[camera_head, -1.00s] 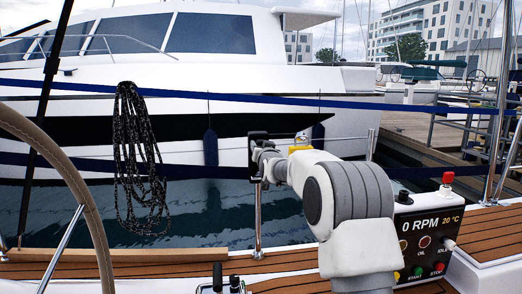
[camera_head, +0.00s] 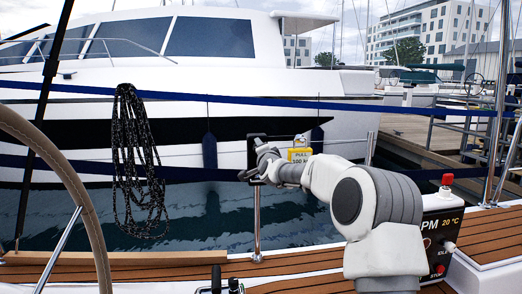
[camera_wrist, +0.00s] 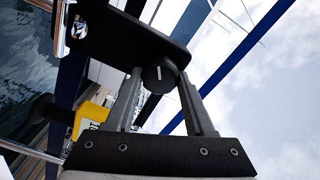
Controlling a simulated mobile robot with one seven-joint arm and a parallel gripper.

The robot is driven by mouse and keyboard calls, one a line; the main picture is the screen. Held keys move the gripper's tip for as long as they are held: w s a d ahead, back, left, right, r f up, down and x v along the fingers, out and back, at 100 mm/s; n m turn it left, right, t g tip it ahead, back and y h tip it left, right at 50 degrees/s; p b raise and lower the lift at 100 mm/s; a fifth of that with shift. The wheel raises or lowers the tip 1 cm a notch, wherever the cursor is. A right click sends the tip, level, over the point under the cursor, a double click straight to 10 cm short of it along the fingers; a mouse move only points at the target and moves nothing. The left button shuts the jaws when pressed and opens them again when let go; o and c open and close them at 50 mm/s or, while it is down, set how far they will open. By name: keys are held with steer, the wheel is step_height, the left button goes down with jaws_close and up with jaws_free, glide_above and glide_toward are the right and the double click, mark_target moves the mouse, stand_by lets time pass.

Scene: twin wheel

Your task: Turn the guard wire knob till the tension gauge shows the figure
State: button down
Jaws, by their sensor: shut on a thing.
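The black knob (camera_wrist: 160,76) with a white pointer mark sits between the two fingers of my gripper (camera_wrist: 162,88) in the wrist view. My gripper is shut on it. In the head view my gripper (camera_head: 262,163) is at the top of the steel post, and the knob is too small to tell from it. A dark plate (camera_wrist: 125,32) lies beyond the knob. The yellow tension gauge (camera_head: 299,155) is just right of my gripper, with "PULL" and a figure too small to read surely. Its yellow body (camera_wrist: 92,117) also shows at the left in the wrist view.
A steel post (camera_head: 257,225) rises from the wooden deck. A coiled dark rope (camera_head: 137,160) hangs to the left, near a steering wheel (camera_head: 75,180). My arm partly covers a control panel (camera_head: 440,240) at right. A white boat (camera_head: 200,70) lies beyond the water.

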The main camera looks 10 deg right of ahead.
steer(key=m, duration=2.4)
steer(key=shift+a+f, duration=0.15)
steer(key=shift+a, duration=0.05)
steer(key=shift+m, duration=0.4)
steer(key=shift+c, duration=1.3)
jaws_free()
steer(key=shift+s, duration=0.1)
steer(key=s+p, duration=0.2)
steer(key=s, duration=1.5)
